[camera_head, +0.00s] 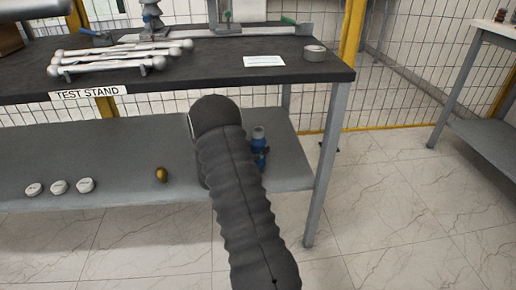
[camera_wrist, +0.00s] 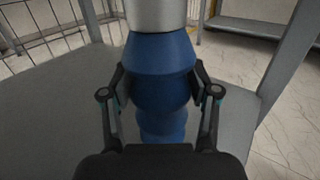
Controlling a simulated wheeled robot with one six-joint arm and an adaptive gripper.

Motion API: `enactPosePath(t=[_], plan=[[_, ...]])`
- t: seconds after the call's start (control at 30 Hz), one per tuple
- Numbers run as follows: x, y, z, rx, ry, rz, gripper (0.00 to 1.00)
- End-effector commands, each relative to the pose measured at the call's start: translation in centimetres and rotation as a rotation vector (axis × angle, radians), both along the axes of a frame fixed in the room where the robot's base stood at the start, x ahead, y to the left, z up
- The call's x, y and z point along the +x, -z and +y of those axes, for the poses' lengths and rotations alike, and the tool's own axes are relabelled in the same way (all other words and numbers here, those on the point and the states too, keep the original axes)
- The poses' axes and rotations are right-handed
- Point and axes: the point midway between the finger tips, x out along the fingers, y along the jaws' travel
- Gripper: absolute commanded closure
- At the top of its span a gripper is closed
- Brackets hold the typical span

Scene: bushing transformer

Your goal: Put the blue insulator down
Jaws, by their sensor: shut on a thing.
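The blue insulator (camera_wrist: 160,62) has a ribbed blue body and a grey metal cap (camera_wrist: 155,14), and it fills the middle of the wrist view. My gripper (camera_wrist: 160,88) has one finger on each side of the blue body and is shut on it. In the head view the insulator (camera_head: 259,145) shows at the right end of the lower shelf (camera_head: 130,165), partly hidden behind my dark arm. It looks upright. I cannot tell whether its base touches the shelf, as its lower end is hidden by my gripper.
Several white round pieces (camera_head: 59,187) and a brass-coloured piece (camera_head: 161,174) sit on the lower shelf, left of my arm. The test stand's black top (camera_head: 215,60) overhangs the shelf. A grey table leg (camera_head: 324,165) stands close right of the insulator.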

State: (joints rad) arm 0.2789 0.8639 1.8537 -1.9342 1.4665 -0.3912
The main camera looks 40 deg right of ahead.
Motion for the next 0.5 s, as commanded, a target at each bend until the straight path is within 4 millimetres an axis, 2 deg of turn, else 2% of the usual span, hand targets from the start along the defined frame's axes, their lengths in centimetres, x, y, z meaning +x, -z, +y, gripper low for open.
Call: enactPosePath(t=[0.13,0.17,0.23,0.27,0.5], plan=[[0.01,0.34,-0.01,-0.001,0.0,-0.001,0.97],[-0.02,0.41,-0.01,0.0,0.0,0.0,0.37],[-0.02,0.32,-0.01,0.0,0.0,0.0,0.2],[-0.02,0.32,-0.01,0.0,0.0,0.001,0.15],[-0.03,0.31,-0.02,0.0,0.0,0.001,0.15]])
